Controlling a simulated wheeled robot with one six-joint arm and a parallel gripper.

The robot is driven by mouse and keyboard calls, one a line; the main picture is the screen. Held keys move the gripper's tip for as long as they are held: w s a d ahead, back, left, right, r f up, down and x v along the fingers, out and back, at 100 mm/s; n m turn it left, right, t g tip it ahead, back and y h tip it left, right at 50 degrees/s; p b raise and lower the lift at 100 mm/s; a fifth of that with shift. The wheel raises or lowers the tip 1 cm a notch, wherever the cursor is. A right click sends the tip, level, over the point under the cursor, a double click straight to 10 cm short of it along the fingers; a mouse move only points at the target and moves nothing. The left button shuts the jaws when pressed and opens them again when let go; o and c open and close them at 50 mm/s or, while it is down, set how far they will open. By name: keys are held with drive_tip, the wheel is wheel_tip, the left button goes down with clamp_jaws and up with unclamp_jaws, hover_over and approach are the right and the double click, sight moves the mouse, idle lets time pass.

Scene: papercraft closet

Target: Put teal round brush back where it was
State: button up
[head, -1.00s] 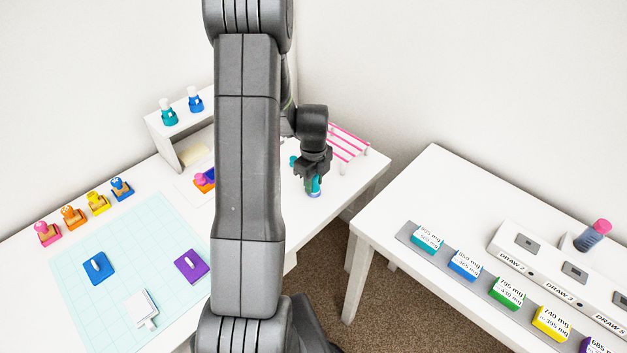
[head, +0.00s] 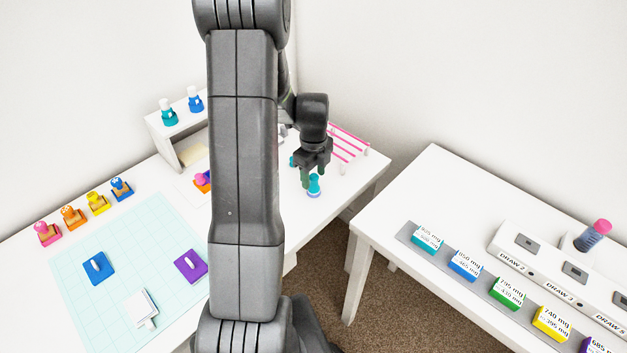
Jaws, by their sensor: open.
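A small teal round object (head: 314,186), likely the teal round brush, stands upright on the white table near its right edge. Its lower rim looks bluish and its bristles cannot be made out. My gripper (head: 314,173) is open just above it, with its fingers pointing down near its top. I cannot tell whether a finger still touches it. Another bit of teal (head: 292,161) shows just left of my gripper, partly hidden.
A pink-striped rack (head: 348,143) stands behind my gripper at the right. A white shelf (head: 160,140) with teal and blue bottles stands at the back left. Several stamps and a cutting mat (head: 130,250) lie left. A second table (head: 400,200) with coloured boxes is at right.

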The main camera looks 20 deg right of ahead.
sight(313, 175)
wheel_tip(313, 175, up, 9)
drive_tip(key=shift+r, duration=0.1)
idle(0.5)
drive_tip(key=shift+a, duration=0.1)
idle(1.1)
